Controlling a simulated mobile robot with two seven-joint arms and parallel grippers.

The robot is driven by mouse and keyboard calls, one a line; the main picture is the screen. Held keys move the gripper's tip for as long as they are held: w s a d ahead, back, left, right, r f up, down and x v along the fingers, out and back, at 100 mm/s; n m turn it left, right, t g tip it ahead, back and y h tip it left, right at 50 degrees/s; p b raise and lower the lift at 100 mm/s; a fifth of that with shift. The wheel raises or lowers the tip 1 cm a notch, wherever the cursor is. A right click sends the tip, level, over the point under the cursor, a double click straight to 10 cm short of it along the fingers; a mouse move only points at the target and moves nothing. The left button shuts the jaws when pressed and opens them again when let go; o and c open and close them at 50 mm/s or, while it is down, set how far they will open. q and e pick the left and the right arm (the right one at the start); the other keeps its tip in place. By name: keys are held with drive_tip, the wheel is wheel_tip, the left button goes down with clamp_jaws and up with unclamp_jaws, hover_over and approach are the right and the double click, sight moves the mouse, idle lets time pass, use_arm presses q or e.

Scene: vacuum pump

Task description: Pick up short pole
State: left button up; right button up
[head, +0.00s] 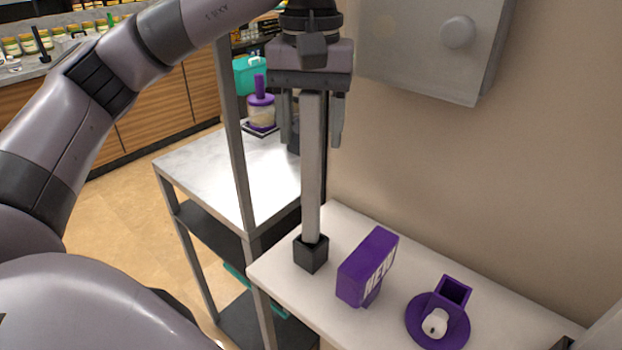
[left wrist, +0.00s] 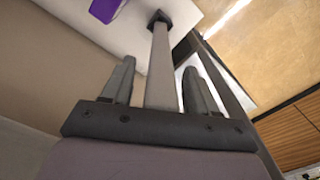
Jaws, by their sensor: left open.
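The short pole (head: 312,190) is a grey, square upright bar with a black block (head: 311,254) at its foot, standing on the white shelf top. My left gripper (head: 312,140) is above it, pointing down and open, with one finger on each side of the pole's upper part. Gaps show between the fingers and the pole. In the left wrist view the pole (left wrist: 163,75) runs away between the open fingers of the left gripper (left wrist: 159,85) to the black block. The pole's top end is hidden by the gripper body. My right gripper is not seen.
A purple box (head: 367,268) marked NEW stands right of the pole's foot. A purple round base with a square socket (head: 453,289) is farther right. A tall grey post (head: 237,150) rises left of the pole. A wall box (head: 430,40) hangs right of the gripper.

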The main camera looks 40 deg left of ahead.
use_arm(q)
drive_tip(key=shift+f, duration=0.2)
clamp_jaws()
drive_tip(key=shift+r, duration=0.15)
